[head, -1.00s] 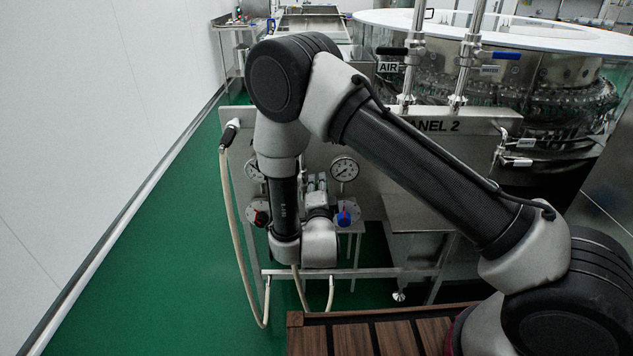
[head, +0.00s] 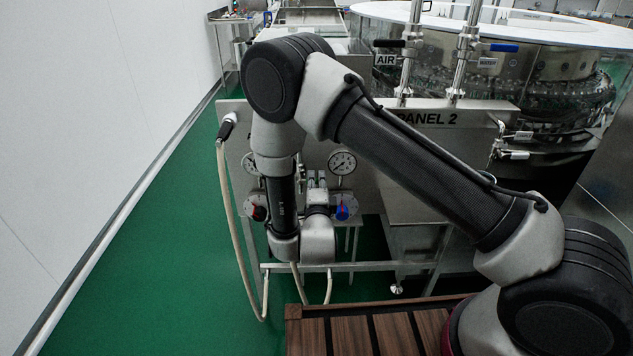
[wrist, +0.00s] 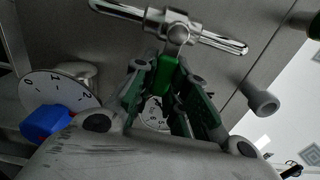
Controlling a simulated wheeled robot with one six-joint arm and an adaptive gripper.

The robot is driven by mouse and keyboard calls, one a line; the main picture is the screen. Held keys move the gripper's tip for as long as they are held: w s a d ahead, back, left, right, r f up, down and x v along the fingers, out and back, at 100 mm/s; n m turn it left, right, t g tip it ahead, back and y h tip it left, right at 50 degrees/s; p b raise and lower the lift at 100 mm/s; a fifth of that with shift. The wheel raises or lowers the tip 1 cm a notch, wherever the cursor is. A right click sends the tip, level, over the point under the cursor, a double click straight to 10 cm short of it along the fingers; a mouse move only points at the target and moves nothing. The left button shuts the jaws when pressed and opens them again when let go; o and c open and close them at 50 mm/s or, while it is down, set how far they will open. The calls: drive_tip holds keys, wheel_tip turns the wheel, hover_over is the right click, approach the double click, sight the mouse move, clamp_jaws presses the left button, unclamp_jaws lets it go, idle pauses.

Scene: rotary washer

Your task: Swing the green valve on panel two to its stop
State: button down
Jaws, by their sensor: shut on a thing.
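In the wrist view my gripper (wrist: 166,88) is shut on the green valve handle (wrist: 165,72), its dark fingers on either side of it. The handle sits just below a shiny metal cross pipe (wrist: 172,27). In the head view panel two (head: 430,117) stands ahead, and my arm's wrist hides the green valve and my gripper there. How far the valve is turned cannot be told.
A blue knob (head: 342,212) and a red knob (head: 258,213) flank my wrist on the panel, with a pressure gauge (head: 342,162) above. A hose (head: 231,220) hangs at the panel's left. Green floor (head: 150,270) lies clear at left.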

drive_tip(key=c, duration=1.4)
unclamp_jaws()
drive_tip(key=shift+f, duration=0.1)
drive_tip(key=shift+s, duration=0.15)
drive_tip(key=s, duration=0.7)
drive_tip(key=shift+s+a, duration=0.1)
drive_tip(key=shift+s, duration=0.05)
